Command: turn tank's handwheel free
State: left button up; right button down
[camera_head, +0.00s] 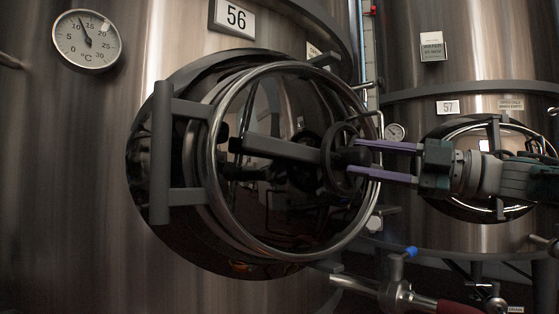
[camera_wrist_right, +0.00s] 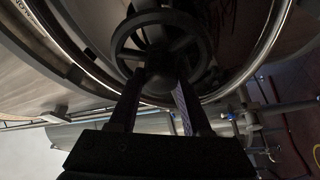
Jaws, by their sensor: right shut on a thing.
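The steel tank (camera_head: 145,110) labelled 56 fills the left and middle of the head view. Its round manway door (camera_head: 265,215) is closed against the tank, with a dark bar across it. The dark handwheel (camera_head: 333,183) stands out from the middle of the door; it also shows at the top of the right wrist view (camera_wrist_right: 125,58). My right gripper (camera_head: 362,158) comes in from the right, with its two purple-sided fingers at the handwheel. It is shut on the handwheel; the exact contact is dark and partly hidden. My left gripper is not in view.
A second tank (camera_head: 470,95) labelled 57 stands behind at right. A dial thermometer (camera_head: 87,41) is at upper left. A pipe with a blue-handled valve (camera_head: 398,270) runs below the door at right. A hinge bracket (camera_head: 160,150) juts out at the door's left.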

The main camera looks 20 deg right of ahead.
dwell(0.3)
jog(key=shift+c, duration=1.7)
grip_release()
jog(key=p+v, duration=0.1)
jog(key=v, duration=0.9)
